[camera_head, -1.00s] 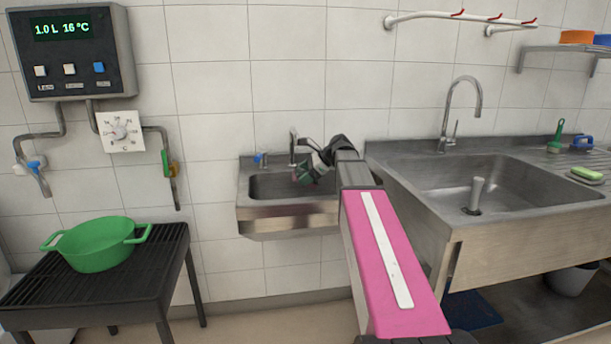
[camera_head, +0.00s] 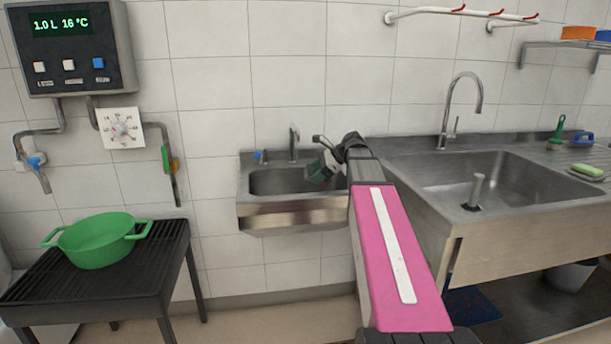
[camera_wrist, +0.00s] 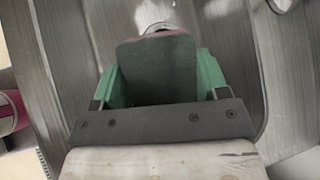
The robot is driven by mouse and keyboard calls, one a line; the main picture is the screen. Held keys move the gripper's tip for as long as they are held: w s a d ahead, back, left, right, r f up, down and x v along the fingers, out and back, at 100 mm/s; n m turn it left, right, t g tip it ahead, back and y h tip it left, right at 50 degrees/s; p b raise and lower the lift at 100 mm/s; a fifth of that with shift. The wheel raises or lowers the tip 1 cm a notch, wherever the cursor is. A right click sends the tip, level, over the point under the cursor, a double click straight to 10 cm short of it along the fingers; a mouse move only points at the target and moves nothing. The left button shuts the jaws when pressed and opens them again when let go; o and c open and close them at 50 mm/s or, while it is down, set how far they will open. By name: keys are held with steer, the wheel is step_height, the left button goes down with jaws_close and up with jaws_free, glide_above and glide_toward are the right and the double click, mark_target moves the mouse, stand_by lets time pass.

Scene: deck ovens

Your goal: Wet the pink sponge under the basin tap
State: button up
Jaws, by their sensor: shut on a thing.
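The small steel hand basin (camera_head: 285,215) is on the tiled wall, and its tap (camera_head: 293,142) stands at its back edge. My gripper (camera_head: 320,170) has green fingers and is over the right part of the basin, right of the tap spout. In the wrist view my gripper (camera_wrist: 160,80) is shut on a flat greyish slab with a thin pink edge (camera_wrist: 183,34), which looks like the pink sponge. I cannot see any water running from the tap.
A large steel sink (camera_head: 480,200) with a tall tap (camera_head: 460,110) stands right of the basin. A green pot (camera_head: 97,243) sits on a black slatted stand (camera_head: 150,265) at left.

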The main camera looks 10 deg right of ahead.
steer(key=shift+s+d, duration=0.5)
steer(key=shift+d, duration=0.25)
steer(key=shift+s+d, duration=0.45)
steer(key=shift+d, duration=0.25)
stand_by(0.5)
steer(key=s+v, duration=0.1)
steer(key=v, duration=0.5)
steer(key=shift+s, duration=0.1)
stand_by(0.6)
steer(key=shift+r, duration=3.25)
steer(key=s+a+f+m+t+h, duration=0.2)
steer(key=a+m+t+h, duration=0.4)
steer(key=a+m, duration=0.4)
steer(key=shift+s+f+m, duration=0.2)
steer(key=shift+s+m, duration=0.2)
